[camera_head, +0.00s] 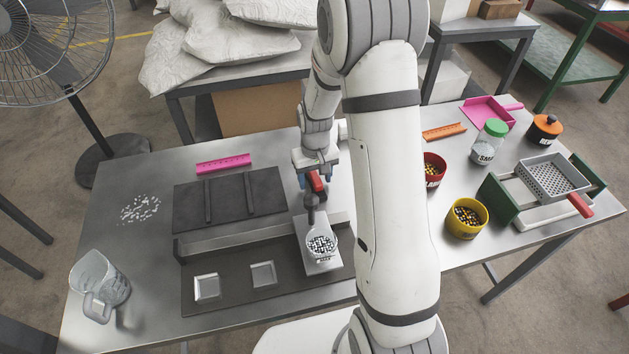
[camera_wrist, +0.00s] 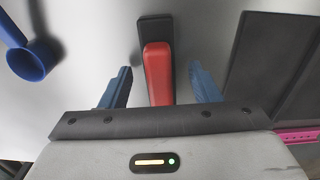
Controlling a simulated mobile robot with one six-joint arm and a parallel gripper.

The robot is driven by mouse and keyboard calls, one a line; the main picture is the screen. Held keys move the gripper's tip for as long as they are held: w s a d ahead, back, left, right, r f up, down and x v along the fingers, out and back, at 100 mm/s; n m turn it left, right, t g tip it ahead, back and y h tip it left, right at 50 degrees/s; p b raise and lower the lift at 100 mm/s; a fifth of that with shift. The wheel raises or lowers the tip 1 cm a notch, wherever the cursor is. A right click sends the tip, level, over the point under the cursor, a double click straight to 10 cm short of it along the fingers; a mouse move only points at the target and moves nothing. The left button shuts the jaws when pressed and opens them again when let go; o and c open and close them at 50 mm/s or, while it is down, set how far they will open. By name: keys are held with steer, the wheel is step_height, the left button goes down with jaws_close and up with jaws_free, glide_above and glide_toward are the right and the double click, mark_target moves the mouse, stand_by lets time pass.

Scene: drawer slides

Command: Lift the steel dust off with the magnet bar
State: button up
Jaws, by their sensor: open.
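My gripper (camera_head: 316,181) is open above the table's middle, its blue fingers pointing down. In the wrist view my gripper (camera_wrist: 160,86) has one finger on each side of a red handle (camera_wrist: 158,72) with a dark bar at its far end, seemingly the magnet bar. Gaps show on both sides. The red handle (camera_head: 317,184) is partly hidden by the gripper in the head view. Pale grains (camera_head: 140,208) lie scattered on the table at left.
Dark plates (camera_head: 265,190) and a tray (camera_head: 235,294) with two small square dishes lie left of the gripper. A clear jug (camera_head: 98,285) stands front left. A blue scoop (camera_wrist: 32,60) lies near. Yellow (camera_head: 466,218) and red tubs stand right, beyond my arm.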

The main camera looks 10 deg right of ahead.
mark_target(315, 176)
steer(key=shift+c, duration=0.6)
jaws_close()
step_height(315, 176, up, 10)
steer(key=shift+r+b, duration=0.1)
steer(key=shift+b, duration=0.5)
